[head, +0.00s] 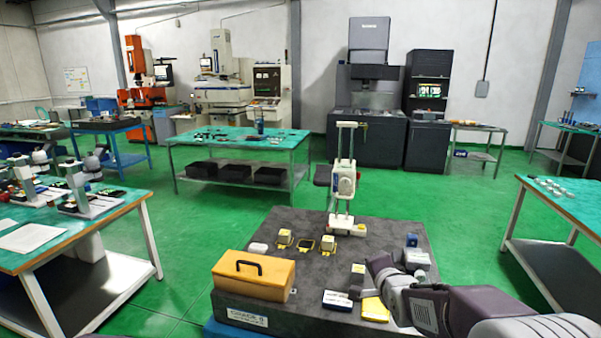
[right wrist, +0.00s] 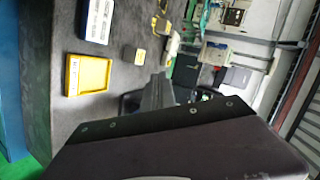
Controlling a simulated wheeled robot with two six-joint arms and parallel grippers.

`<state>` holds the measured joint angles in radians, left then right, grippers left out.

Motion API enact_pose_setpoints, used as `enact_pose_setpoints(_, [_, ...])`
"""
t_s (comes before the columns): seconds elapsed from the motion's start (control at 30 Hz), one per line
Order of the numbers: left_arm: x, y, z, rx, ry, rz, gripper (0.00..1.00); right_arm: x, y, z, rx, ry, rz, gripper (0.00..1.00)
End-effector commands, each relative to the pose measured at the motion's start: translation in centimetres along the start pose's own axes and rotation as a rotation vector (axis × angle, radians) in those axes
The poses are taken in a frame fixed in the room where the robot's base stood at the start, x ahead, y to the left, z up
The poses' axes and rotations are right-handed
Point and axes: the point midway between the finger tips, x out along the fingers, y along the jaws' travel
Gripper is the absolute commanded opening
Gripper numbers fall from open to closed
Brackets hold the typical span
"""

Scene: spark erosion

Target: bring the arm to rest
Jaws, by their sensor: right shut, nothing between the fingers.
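My right arm reaches in from the lower right in the head view. Its gripper (head: 358,293) is over the front right of the dark granite plate (head: 300,222), between a blue-and-white box and a yellow tray. In the right wrist view the gripper (right wrist: 157,88) is shut and empty. My left gripper is not in view.
A yellow toolbox (head: 254,276) stands front left on the plate, and a blue-and-white box (head: 338,300) lies at its front edge. A white height gauge (head: 344,182) stands at the back. Small blocks in yellow holders (head: 328,244) sit mid-plate. Green floor surrounds the plate.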

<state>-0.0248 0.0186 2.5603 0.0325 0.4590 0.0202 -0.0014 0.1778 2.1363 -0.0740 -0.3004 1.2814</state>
Motion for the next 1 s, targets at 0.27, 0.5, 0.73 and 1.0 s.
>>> enact_pose_setpoints(0.27, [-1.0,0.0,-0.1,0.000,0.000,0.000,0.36,-11.3,18.2,7.4,-0.605,-0.417,0.532,0.00])
enact_pose_setpoints(0.5, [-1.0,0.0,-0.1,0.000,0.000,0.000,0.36,-18.5,25.3,10.3,-0.996,-0.849,0.652,0.00])
enact_pose_setpoints(0.73, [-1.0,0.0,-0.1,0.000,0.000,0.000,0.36,-18.6,25.3,10.3,-1.057,-0.880,0.630,0.00])
enact_pose_setpoints(1.0, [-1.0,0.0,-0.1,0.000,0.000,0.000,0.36,-18.5,25.3,10.3,-1.056,-0.878,0.629,0.00])
